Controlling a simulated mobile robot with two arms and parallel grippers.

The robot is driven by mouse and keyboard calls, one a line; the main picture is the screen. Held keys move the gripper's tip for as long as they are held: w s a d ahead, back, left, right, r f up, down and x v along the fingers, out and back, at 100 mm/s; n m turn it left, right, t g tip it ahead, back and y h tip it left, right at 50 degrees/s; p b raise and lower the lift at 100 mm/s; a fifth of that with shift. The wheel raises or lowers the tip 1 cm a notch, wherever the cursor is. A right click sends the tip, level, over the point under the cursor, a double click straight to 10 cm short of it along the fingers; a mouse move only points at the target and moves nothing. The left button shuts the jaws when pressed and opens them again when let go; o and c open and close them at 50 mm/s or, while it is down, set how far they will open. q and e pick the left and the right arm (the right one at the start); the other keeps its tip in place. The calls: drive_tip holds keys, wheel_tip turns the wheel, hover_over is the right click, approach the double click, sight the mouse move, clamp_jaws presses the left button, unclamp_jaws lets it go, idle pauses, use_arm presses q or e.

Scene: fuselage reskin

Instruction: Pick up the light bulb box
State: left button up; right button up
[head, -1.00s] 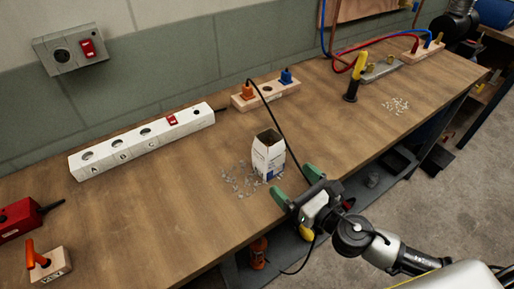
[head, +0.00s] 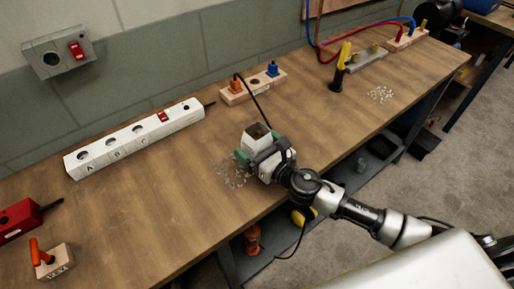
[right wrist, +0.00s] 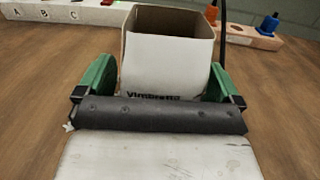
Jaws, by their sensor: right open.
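The light bulb box is a white, open-topped carton (head: 256,133) standing upright on the wooden bench. In the right wrist view the box (right wrist: 165,65) shows its brown inside and part of a printed name. My right gripper (head: 264,158) is at the box, low over the bench. Its green fingers stand open on either side of the box in the right wrist view (right wrist: 162,82), with the box between them. Whether the fingers touch the box sides I cannot tell. The lower part of the box is hidden by the gripper. My left gripper is not in view.
Small clear bits (head: 232,172) lie left of the box. A white switch strip (head: 135,138) and a wooden block with orange and blue plugs (head: 253,87) stand behind. A black cable runs close by the box.

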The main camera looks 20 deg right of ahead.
drive_tip(key=shift+s, duration=0.1)
drive_tip(key=shift+c, duration=0.4)
drive_tip(key=c, duration=0.9)
drive_tip(key=shift+c, duration=0.2)
drive_tip(key=shift+r, duration=0.1)
